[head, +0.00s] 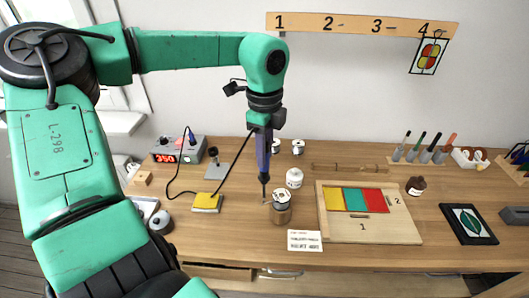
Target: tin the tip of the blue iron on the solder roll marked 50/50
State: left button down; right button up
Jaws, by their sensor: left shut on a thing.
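My left gripper (261,124) is shut on the blue iron (263,152), which hangs nearly upright with its dark tip pointing down. The tip ends just left of a roll with a pale top (282,197) on a brown body; I cannot tell whether they touch. Two more pale rolls stand behind, one partly hidden by the iron (276,146) and one to its right (298,147). I cannot read a 50/50 mark on any roll. My right gripper is out of view.
The iron's black cord loops left to the station (179,150) showing 350. A yellow sponge (207,202) lies left of the tip. A white jar (294,178) stands close behind the front roll. A wooden board with coloured panes (398,229) and a printed card (304,241) lie to the right.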

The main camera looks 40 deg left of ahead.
pick_arm(q)
notch_tip(320, 180, up, 5)
jog(key=shift+r+p, duration=0.15)
jog(key=shift+p, duration=1.1)
